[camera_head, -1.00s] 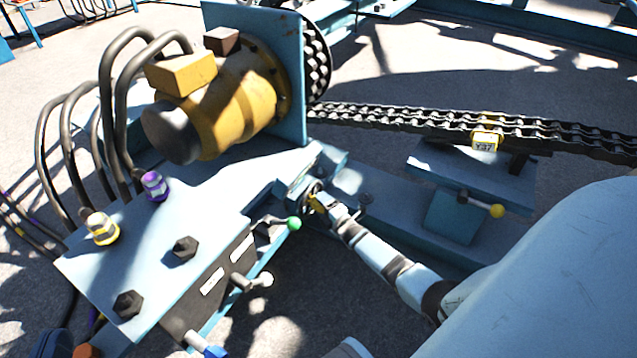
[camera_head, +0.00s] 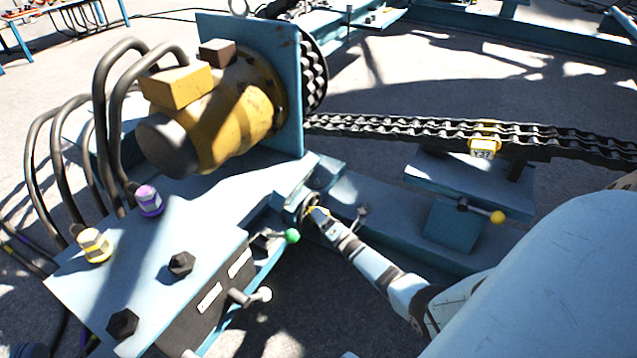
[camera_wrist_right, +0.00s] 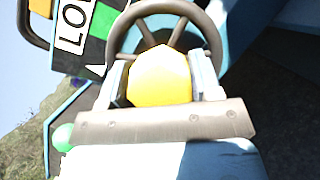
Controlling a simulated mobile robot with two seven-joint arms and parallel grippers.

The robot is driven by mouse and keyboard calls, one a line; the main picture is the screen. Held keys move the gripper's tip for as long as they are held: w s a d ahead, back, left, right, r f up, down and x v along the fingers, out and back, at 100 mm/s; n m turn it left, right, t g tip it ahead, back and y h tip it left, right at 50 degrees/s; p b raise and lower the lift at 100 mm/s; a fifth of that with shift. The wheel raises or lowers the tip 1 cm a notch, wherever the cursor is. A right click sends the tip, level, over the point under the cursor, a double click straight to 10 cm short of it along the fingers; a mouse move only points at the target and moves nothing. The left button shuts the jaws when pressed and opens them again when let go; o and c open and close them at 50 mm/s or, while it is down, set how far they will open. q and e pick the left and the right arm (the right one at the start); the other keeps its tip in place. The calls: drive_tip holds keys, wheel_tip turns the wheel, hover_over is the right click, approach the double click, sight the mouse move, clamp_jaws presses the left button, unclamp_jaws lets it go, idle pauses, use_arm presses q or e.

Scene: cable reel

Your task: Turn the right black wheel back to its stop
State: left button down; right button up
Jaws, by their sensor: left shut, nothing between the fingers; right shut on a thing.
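A dark spoked wheel (camera_wrist_right: 172,10) fills the top middle of the right wrist view. In the head view the wheel (camera_head: 306,202) is small and partly hidden, at the side of the blue machine beside the green-knobbed lever. My right gripper (camera_head: 315,209) is at this wheel. In the right wrist view the fingers of my right gripper (camera_wrist_right: 160,60) stand either side of a yellow block and reach the lower part of the wheel. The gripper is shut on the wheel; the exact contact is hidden. My left gripper is not in view.
A green-knobbed lever (camera_head: 291,236) is close left of my right gripper. A yellow-knobbed lever (camera_head: 497,217) stands to the right, below the chain (camera_head: 400,127). A yellow motor (camera_head: 230,115) and black hoses (camera_head: 105,85) stand behind. Black hexagonal bolts (camera_head: 181,263) sit on the box.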

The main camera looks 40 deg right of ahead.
idle(0.5)
drive_tip(key=o, duration=1.3)
drive_tip(key=shift+s+d+f, duration=0.1)
drive_tip(key=shift+s+f, duration=0.1)
drive_tip(key=shift+s, duration=0.35)
drive_tip(key=shift+v, duration=3.2)
drive_tip(key=shift+r, duration=0.1)
